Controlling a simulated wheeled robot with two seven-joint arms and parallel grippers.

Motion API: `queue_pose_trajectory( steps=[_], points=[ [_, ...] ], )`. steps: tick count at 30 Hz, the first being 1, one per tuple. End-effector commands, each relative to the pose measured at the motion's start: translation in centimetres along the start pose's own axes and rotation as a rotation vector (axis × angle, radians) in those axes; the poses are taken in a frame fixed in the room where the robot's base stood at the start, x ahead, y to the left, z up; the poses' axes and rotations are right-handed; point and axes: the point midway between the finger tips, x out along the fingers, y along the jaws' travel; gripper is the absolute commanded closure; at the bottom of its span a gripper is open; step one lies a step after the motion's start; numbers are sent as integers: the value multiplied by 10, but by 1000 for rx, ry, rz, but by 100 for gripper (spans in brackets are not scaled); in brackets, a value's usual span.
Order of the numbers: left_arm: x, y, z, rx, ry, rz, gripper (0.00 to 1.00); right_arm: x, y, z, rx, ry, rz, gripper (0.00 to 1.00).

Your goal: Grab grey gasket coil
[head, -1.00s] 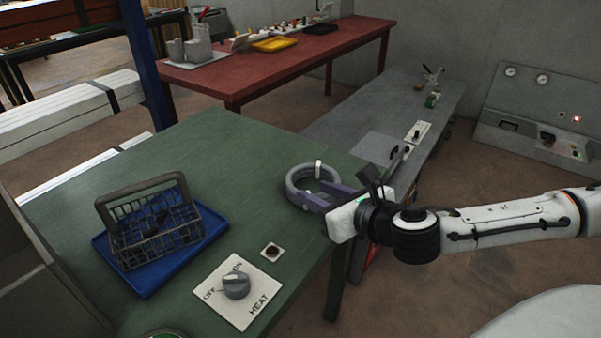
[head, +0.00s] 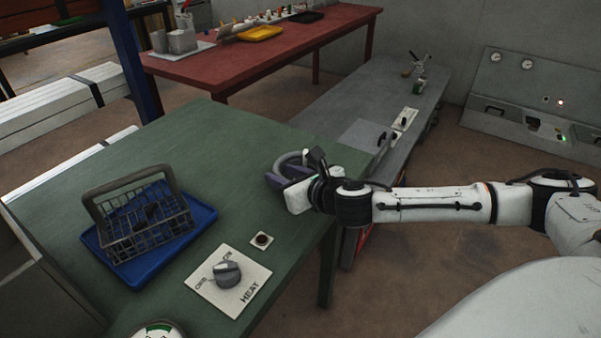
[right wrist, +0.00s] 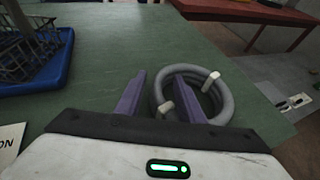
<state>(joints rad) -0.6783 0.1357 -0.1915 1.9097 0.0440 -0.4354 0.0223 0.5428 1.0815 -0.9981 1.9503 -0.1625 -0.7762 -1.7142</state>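The grey gasket coil (head: 288,160) is a ring of several hose loops with pale ties, lying near the right edge of the green table (head: 215,135). It also shows in the right wrist view (right wrist: 226,104). My right gripper (right wrist: 160,82) is open, with its purple fingers low over the table. The near left side of the coil lies between the fingers, and the right finger reaches across the ring. I cannot tell whether either finger touches it. In the head view the right gripper (head: 277,181) partly hides the coil. My left gripper is not in view.
A blue tray (head: 203,213) with a wire basket (head: 150,232) stands on the left of the table. The middle of the table is clear.

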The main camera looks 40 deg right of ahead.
Motion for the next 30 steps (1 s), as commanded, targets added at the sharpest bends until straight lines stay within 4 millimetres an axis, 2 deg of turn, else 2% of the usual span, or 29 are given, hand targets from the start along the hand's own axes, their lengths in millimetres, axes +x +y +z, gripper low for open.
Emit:
queue_pose_trajectory(
  steps=[1, 7, 17, 20, 30],
  points=[
    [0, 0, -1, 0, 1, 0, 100, 0, 0, 0, 0, 0, 0, 65],
    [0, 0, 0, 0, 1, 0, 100, 0, 0, 0, 1, 1, 0, 99],
    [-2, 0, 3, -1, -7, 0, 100, -2, 0, 4, 2, 0, 1, 100],
    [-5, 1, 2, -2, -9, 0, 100, -7, 0, 16, 2, -2, 0, 100],
    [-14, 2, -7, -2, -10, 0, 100, -32, 0, 78, 0, -5, 0, 100]
  ],
)
